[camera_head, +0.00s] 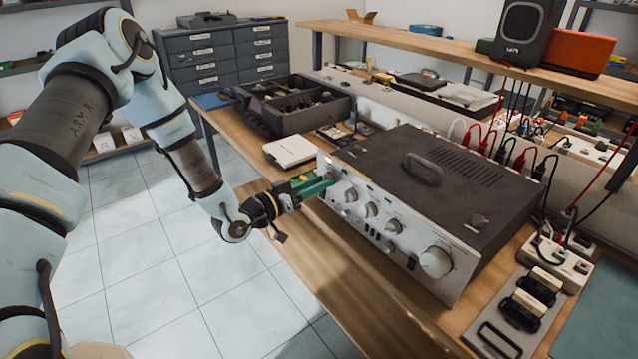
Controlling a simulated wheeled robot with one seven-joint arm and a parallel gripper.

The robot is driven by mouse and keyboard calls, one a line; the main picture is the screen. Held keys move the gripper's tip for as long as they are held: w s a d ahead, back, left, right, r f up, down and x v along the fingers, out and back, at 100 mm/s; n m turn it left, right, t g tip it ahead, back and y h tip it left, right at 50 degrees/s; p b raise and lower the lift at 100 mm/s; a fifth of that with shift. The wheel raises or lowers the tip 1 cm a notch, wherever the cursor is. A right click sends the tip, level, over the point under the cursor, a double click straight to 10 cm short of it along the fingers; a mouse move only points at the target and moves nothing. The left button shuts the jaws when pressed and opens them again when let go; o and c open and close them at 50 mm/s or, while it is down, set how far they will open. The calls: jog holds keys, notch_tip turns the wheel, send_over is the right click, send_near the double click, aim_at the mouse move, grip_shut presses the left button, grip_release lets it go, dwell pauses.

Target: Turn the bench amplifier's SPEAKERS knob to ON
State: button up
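The bench amplifier (425,183) has a dark top with a handle and a silver front panel, and sits on the wooden bench. Its front carries several round knobs, among them a small knob (371,210), another knob (394,226) and a large knob (436,262) at the right end. My gripper (326,184) has green fingers and is at the left end of the panel, touching or very close to it. The fingers overlap in this view, so their opening cannot be seen. Panel lettering is too small to read, so I cannot tell which knob is SPEAKERS or its setting.
A white box (290,151) lies on the bench left of the amplifier, with a black organiser tray (290,106) behind it. Power strips (558,262) and cables crowd the right side. A shelf with a speaker (526,30) overhangs behind. The tiled floor before the bench is clear.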

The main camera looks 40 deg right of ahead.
grip_shut()
jog(key=shift+f+b, duration=0.1)
jog(key=shift+b, duration=0.3)
jog(key=m+b, duration=0.2)
jog(key=shift+f+b, duration=0.15)
jog(key=shift+b, duration=0.15)
jog(key=m+b, duration=0.4)
jog(key=b, duration=0.2)
jog(key=shift+f+b, duration=0.15)
jog(key=shift+b, duration=0.2)
jog(key=m+b, duration=0.4)
jog(key=b, duration=0.2)
jog(key=shift+r+m+b, duration=0.3)
jog(key=shift+m+b, duration=0.6)
jog(key=shift+b, duration=0.3)
